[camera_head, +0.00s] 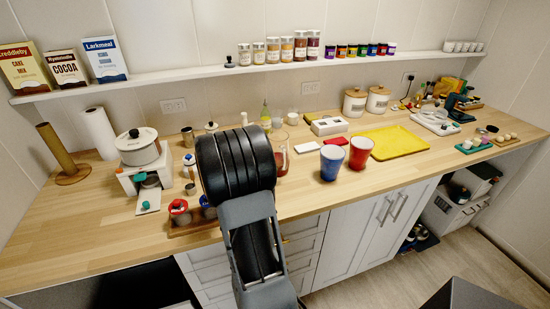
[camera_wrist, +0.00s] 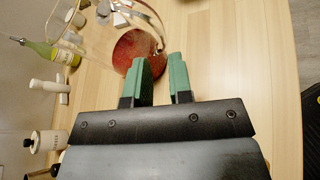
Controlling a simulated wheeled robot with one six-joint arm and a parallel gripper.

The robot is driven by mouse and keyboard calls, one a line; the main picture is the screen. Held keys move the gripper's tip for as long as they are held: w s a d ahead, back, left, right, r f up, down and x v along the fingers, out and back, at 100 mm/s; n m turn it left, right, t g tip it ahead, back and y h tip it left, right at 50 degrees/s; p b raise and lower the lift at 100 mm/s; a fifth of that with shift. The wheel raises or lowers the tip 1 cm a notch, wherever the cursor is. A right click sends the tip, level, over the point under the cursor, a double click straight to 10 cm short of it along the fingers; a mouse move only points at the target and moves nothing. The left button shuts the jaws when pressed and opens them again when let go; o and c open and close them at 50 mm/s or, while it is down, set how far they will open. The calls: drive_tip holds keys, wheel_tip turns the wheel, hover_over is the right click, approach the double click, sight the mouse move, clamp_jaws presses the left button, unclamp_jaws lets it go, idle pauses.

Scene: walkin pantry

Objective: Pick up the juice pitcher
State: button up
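The juice pitcher (camera_wrist: 100,32) is a clear vessel with red juice (camera_wrist: 138,50) inside, at the upper left of the wrist view. A curved clear handle shows on its right side. In the head view the pitcher (camera_head: 282,157) stands on the counter, partly hidden behind my arm. In the head view my arm hides the gripper.
A blue cup (camera_head: 332,162) and a red cup (camera_head: 360,152) stand right of the pitcher, before a yellow tray (camera_head: 398,142). A green bottle (camera_wrist: 42,50) stands nearby. A wooden tray (camera_head: 190,226) with jars lies left of my arm. Counter (camera_head: 310,190) is clear in front of the cups.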

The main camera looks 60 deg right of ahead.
sight(285, 165)
drive_tip(key=shift+p+x, duration=0.7)
drive_tip(key=shift+x, duration=3.05)
drive_tip(key=shift+r, duration=0.15)
clamp_jaws()
drive_tip(key=shift+r, duration=0.15)
